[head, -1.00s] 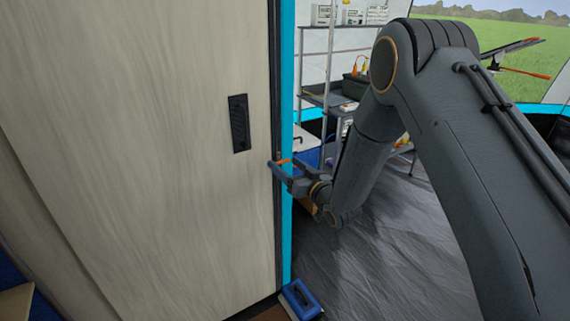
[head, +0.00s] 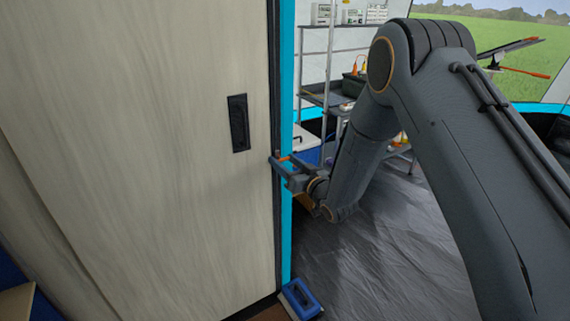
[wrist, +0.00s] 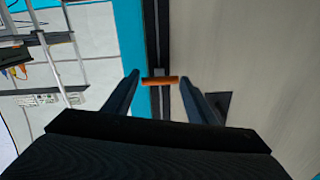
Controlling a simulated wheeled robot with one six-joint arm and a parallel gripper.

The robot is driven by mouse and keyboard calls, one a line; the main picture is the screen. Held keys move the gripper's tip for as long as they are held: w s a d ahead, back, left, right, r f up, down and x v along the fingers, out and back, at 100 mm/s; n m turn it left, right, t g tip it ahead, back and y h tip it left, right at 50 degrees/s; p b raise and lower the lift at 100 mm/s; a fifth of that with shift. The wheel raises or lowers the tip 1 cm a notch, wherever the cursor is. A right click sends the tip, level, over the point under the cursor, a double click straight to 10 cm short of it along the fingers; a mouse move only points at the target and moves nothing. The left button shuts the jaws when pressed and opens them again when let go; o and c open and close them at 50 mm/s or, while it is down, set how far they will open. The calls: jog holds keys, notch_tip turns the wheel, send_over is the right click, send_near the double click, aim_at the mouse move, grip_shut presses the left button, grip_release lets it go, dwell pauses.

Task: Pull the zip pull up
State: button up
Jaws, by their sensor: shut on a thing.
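The orange zip pull (wrist: 160,79) is a short bar across a dark zip strip (wrist: 152,30) in the wrist view. My gripper (wrist: 160,85) has one finger at each end of the pull and is shut on it. In the head view my gripper (head: 279,164) is at the dark strip along the edge of the pale panel, beside the bright blue band (head: 287,60). A small orange part of the zip pull (head: 284,159) shows there between the fingers.
The large pale panel (head: 150,120) fills the left, with a dark recessed handle (head: 238,123) on it. A blue-framed object (head: 300,299) lies on the floor below. Metal shelves (head: 330,95) stand behind my arm. Grey floor sheeting (head: 390,250) is open at the right.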

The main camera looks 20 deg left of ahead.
notch_tip(320, 180, up, 40)
jog(key=p, duration=1.2)
jog(key=shift+f, duration=0.1)
jog(key=o, duration=1.3)
jog(key=shift+o, duration=0.5)
jog(key=shift+d, duration=0.1)
jog(key=b+v, duration=0.2)
jog(key=v, duration=0.5)
jog(key=shift+s+d, duration=0.25)
jog(key=shift+d, duration=0.1)
